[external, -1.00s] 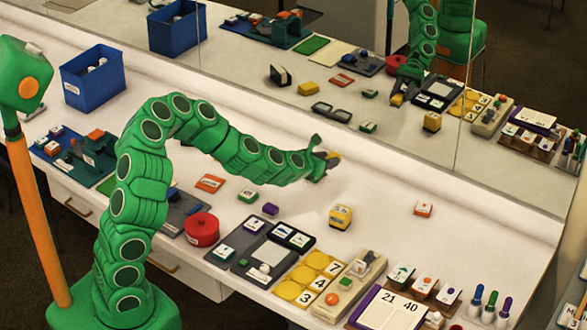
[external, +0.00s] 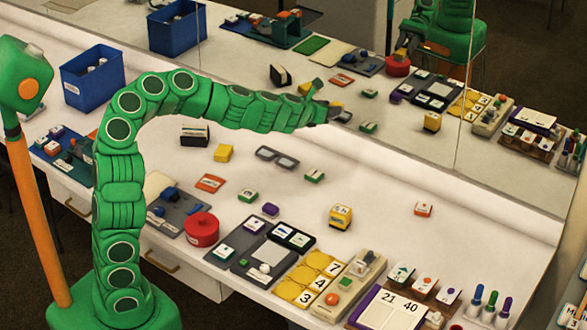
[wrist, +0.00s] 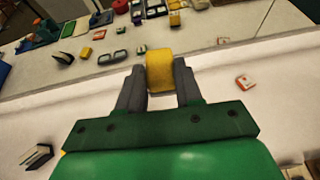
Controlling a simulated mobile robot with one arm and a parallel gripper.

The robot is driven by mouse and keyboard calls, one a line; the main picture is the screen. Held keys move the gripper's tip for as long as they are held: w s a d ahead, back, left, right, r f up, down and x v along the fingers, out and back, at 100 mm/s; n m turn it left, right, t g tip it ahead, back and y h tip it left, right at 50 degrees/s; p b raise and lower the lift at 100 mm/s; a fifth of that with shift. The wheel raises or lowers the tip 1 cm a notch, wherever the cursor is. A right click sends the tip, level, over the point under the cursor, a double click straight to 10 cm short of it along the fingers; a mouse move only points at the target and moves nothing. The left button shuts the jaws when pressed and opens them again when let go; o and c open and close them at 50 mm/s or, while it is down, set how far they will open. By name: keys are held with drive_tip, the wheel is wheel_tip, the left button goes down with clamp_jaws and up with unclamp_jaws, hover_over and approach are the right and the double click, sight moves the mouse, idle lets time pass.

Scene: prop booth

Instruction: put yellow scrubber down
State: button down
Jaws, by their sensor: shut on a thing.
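My gripper (wrist: 160,92) is shut on a yellow block, the scrubber (wrist: 160,70), which sits between its two grey fingers in the wrist view. In the external view my gripper (external: 328,108) is at the far side of the table (external: 480,220), in front of the mirror. The scrubber is small and mostly hidden there. It appears held above the white surface, but its exact height is hard to tell.
A mirror (external: 350,55) along the back repeats the table's things. A black-and-white block (external: 195,134), a yellow block (external: 222,153) and dark glasses (external: 277,157) lie left of centre. Another yellow block (external: 340,217) is nearer. The right back of the table is mostly clear.

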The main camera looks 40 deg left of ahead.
drive_tip(key=shift+r, duration=0.5)
drive_tip(key=s+a+m+g+h, duration=0.2)
drive_tip(key=s+m+g+h, duration=0.45)
drive_tip(key=s+m, duration=0.35)
drive_tip(key=s+a+m+g+h, duration=0.3)
drive_tip(key=s+m+g+h, duration=0.35)
drive_tip(key=s, duration=0.45)
hover_over(304, 208)
drive_tip(key=s, duration=0.1)
drive_tip(key=shift+m+y, duration=0.3)
drive_tip(key=shift+m, duration=0.05)
wheel_tip(304, 208, down, 27)
drive_tip(key=shift+s+r, duration=0.1)
drive_tip(key=shift+s, duration=0.05)
drive_tip(key=shift+w+f, duration=0.55)
drive_tip(key=shift+f, duration=1.65)
